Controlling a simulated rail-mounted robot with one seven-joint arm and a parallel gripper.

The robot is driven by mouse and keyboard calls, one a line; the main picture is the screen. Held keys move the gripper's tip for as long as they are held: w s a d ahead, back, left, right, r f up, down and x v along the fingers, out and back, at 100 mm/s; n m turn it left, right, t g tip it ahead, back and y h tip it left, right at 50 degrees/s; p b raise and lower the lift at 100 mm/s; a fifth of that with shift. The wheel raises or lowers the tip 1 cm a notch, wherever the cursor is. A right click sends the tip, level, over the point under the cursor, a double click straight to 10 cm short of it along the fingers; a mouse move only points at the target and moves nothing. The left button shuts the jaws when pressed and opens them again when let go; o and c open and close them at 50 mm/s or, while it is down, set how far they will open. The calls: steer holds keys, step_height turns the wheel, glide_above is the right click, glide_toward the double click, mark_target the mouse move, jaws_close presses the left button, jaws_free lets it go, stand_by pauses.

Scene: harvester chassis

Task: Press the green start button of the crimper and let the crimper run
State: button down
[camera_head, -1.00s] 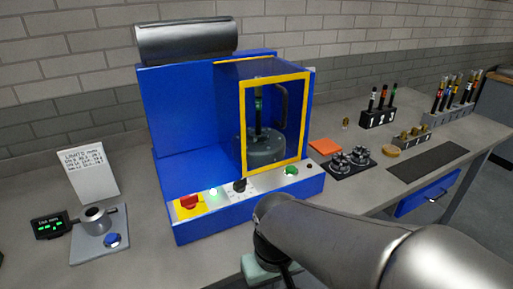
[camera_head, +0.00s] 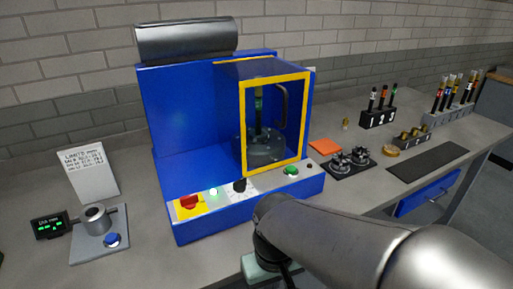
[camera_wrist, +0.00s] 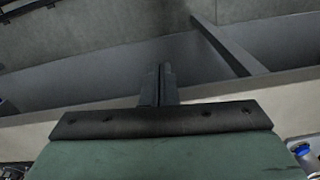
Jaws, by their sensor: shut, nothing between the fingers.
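The blue crimper (camera_head: 180,125) stands on the bench with a yellow-framed clear guard (camera_head: 277,82) at its front right. The guard looks shut, with a dark tool and a green-marked rod behind it. The green button (camera_head: 291,171) is at the right of the sloping front panel. My gripper is shut and empty in the wrist view (camera_wrist: 158,85). In the head view my arm hides its fingertips; its pale green body shows below the panel, apart from the green button.
A red stop button (camera_head: 189,201) on yellow and a black knob (camera_head: 239,185) share the panel. A gauge stand (camera_head: 98,245) and a white card (camera_head: 88,175) are left. Black racks (camera_head: 377,118), round dies (camera_head: 350,159) and a dark mat (camera_head: 430,164) lie right.

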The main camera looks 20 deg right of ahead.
stand_by(0.4)
steer(key=w+d+r+m+t+y+p, duration=0.15)
steer(key=w+r+p, duration=0.35)
steer(key=w, duration=0.5)
steer(key=w+d+r+m+t+p, duration=0.2)
steer(key=w+d+r+t, duration=0.1)
steer(key=w+d+r, duration=0.3)
steer(key=w+d+r+m+t+p, duration=0.1)
steer(key=w+d+r+m+t, duration=0.2)
steer(key=w+d+r, duration=0.3)
steer(key=w+d+t, duration=0.1)
steer(key=w+d, duration=0.3)
steer(key=w, duration=0.2)
steer(key=shift+d+p, duration=0.15)
steer(key=shift+p, duration=0.2)
steer(key=shift+w+y, duration=0.1)
steer(key=shift+y, duration=0.15)
steer(key=b, duration=0.6)
glide_above(293, 170)
step_height(293, 170, down, 8)
steer(key=shift+f+b, duration=0.4)
steer(key=shift+b, duration=0.15)
steer(key=shift+f, duration=0.15)
